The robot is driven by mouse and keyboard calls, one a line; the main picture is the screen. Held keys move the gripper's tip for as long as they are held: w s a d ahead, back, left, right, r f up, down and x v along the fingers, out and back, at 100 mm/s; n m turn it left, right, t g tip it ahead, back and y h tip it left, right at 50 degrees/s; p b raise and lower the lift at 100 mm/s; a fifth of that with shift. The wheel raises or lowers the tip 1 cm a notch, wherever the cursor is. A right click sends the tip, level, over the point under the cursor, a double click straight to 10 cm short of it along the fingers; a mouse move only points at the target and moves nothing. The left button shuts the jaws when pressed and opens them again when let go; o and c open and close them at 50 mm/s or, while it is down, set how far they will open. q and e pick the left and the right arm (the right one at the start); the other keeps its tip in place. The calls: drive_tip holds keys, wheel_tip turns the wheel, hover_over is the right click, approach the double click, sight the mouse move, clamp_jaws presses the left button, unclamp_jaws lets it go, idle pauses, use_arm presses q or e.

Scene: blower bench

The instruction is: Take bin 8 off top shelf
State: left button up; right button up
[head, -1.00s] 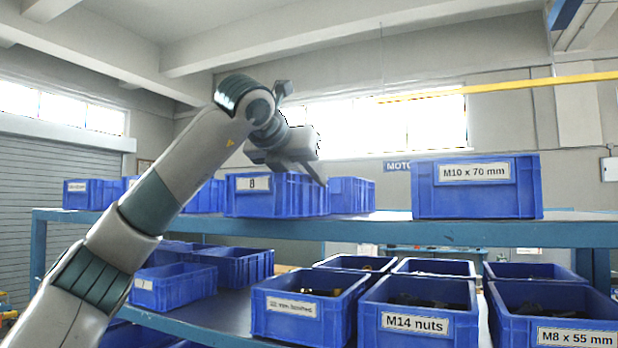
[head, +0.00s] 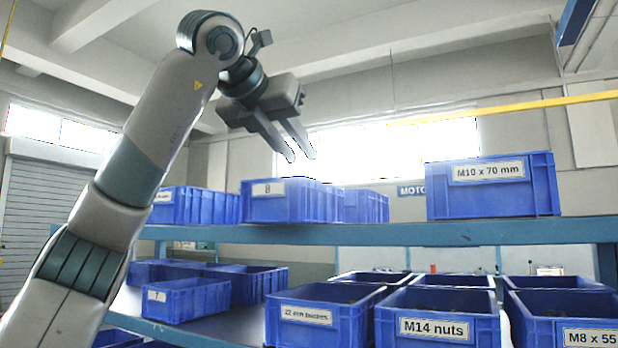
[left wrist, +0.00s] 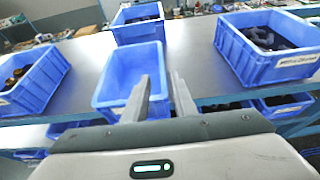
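Bin 8 (head: 297,203) is a blue box labelled 8, standing upright on the top shelf in the head view. An open-topped blue bin, apparently bin 8, lies ahead of the fingers in the left wrist view (left wrist: 112,92); its visible inside looks empty. My left gripper (head: 302,158) is above bin 8 in the head view, its two fingers pointing down and apart with nothing between them. The fingers also show apart in the left wrist view (left wrist: 159,76), overlapping the bin's right side in the picture. My right gripper is in neither view.
The top shelf (head: 400,234) also holds the M10 x 70 mm bin (head: 492,200) to the right, across a clear gap. Another blue bin (head: 190,207) stands left of bin 8. Several bins, including M14 nuts (head: 437,330), fill the lower shelf.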

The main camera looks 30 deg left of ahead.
use_arm(q)
drive_tip(key=b+v, duration=0.1)
drive_tip(key=v, duration=0.4)
drive_tip(key=shift+w+d, duration=0.1)
